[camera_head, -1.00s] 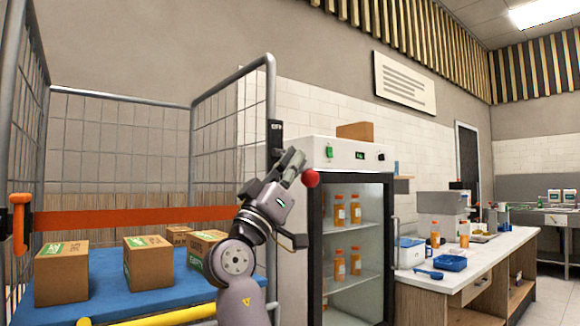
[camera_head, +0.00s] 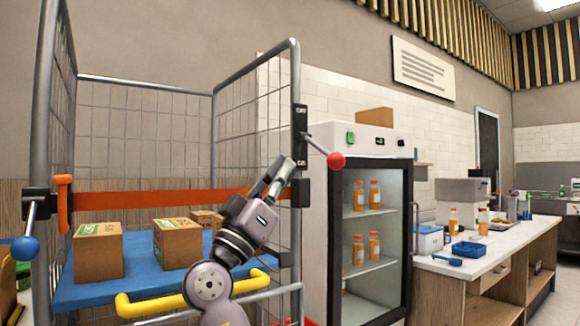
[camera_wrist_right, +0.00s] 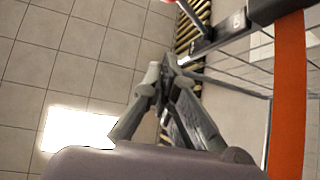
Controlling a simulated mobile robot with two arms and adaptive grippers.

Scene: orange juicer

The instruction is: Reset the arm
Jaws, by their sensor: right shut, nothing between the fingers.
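My right arm rises from the bottom centre of the head view. My right gripper (camera_head: 285,167) points up and to the right, shut and empty, in front of the cage trolley's right-hand post. It sits left of the lever's red ball knob (camera_head: 336,160) and apart from it. In the right wrist view, the finger tips of my right gripper (camera_wrist_right: 162,70) come together with nothing between them. My left gripper is not in view.
The cage trolley (camera_head: 292,90) has an orange bar (camera_head: 130,206) across it and cardboard boxes (camera_head: 98,252) on a blue deck. A yellow handle (camera_head: 150,308) is at its front. A blue knob (camera_head: 25,248) is at left. A fridge (camera_head: 368,235) and counter (camera_head: 500,255) stand right.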

